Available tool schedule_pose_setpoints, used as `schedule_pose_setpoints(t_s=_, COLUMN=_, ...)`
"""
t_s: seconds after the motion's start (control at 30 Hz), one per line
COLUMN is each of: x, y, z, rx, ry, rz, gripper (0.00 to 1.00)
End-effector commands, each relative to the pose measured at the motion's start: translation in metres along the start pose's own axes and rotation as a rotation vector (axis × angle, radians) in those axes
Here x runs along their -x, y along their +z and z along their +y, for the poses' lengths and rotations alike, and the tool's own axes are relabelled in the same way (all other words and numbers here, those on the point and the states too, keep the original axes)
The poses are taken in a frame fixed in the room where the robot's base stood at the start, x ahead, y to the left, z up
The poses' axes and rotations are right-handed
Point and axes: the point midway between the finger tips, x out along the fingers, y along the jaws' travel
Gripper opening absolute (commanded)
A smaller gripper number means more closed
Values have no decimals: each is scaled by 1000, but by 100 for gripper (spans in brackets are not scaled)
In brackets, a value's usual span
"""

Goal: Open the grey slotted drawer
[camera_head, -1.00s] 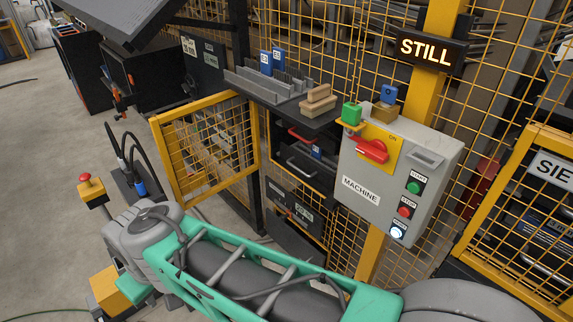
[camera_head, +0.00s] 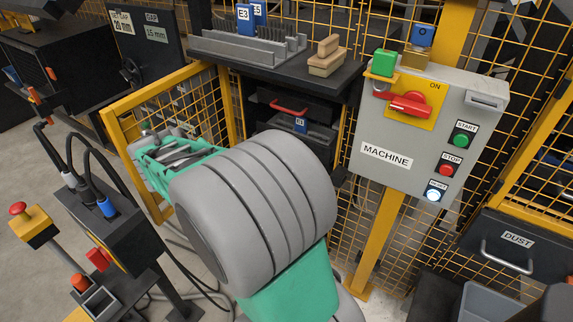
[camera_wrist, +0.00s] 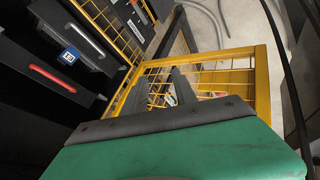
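Under the black shelf is a dark drawer stack. One drawer has a red handle (camera_head: 290,106); it also shows in the wrist view (camera_wrist: 53,78). A blue tag (camera_head: 300,124) sits just below that handle, on a dark grey front, and shows in the wrist view (camera_wrist: 69,56). I cannot tell for sure which front is the grey slotted drawer; no slots show and the lower fronts are hidden by my arm. My gripper (camera_wrist: 162,82) is green with dark fingers set apart, empty, beside the stack and facing the yellow mesh gate.
The yellow mesh gate (camera_wrist: 262,85) stands open close to my fingers. A grey slotted rack (camera_head: 235,52) with blue blocks and wooden blocks (camera_head: 326,60) stand on the shelf (camera_head: 345,82). The machine box (camera_head: 372,125) is to the right. A button post (camera_head: 30,225) stands left.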

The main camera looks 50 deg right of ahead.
Motion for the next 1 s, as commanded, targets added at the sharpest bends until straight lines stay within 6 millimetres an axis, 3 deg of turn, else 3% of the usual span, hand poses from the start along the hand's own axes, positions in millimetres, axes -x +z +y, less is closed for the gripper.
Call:
schedule_pose_setpoints(t_s=0.03, x=-89, y=23, z=20, rx=38, ry=151, rz=-24, gripper=34)
schedule_pose_setpoints(t_s=0.1, x=-152, y=38, z=72, rx=125, ry=364, rz=-56, gripper=34)
schedule_pose_setpoints(t_s=0.2, x=-207, y=64, z=126, rx=267, ry=603, rz=-131, gripper=34)
schedule_pose_setpoints(t_s=0.37, x=-231, y=84, z=165, rx=410, ry=784, rz=-215, gripper=34)
schedule_pose_setpoints(t_s=0.47, x=-234, y=83, z=176, rx=426, ry=803, rz=-224, gripper=34)
schedule_pose_setpoints(t_s=0.7, x=-265, y=85, z=207, rx=423, ry=799, rz=-222, gripper=34)
schedule_pose_setpoints(t_s=1.0, x=-280, y=82, z=224, rx=426, ry=797, rz=-217, gripper=34)
